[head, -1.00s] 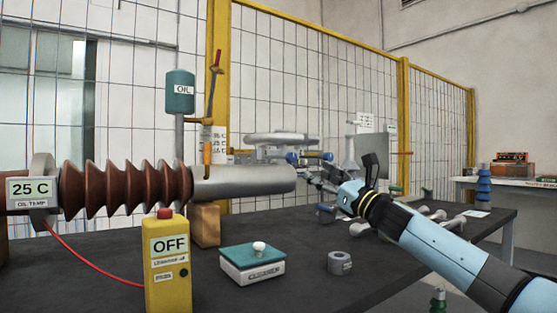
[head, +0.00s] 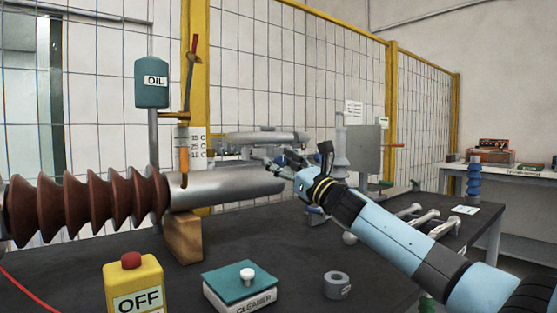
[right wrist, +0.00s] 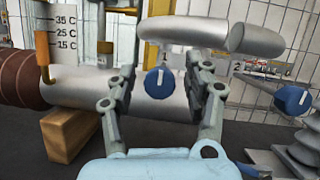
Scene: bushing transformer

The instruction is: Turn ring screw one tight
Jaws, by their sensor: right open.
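In the right wrist view a blue knob with a white mark (right wrist: 159,83), which may be ring screw one, shows between the spread fingers of my right gripper (right wrist: 158,76). I cannot tell whether the fingers touch it. A second blue knob (right wrist: 292,99) is to the right, outside the fingers. A grey cylinder (right wrist: 72,86) lies behind the fingers. My left gripper is not in view.
A wooden block (head: 183,238) supports the cylinder. A yellow OFF box (head: 133,285), a cleaner box (head: 240,287) and a grey nut (head: 337,285) stand in front. Several bolts (head: 426,218) lie at right. An oil tank (head: 151,83) stands behind, before the mesh fence (head: 340,90).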

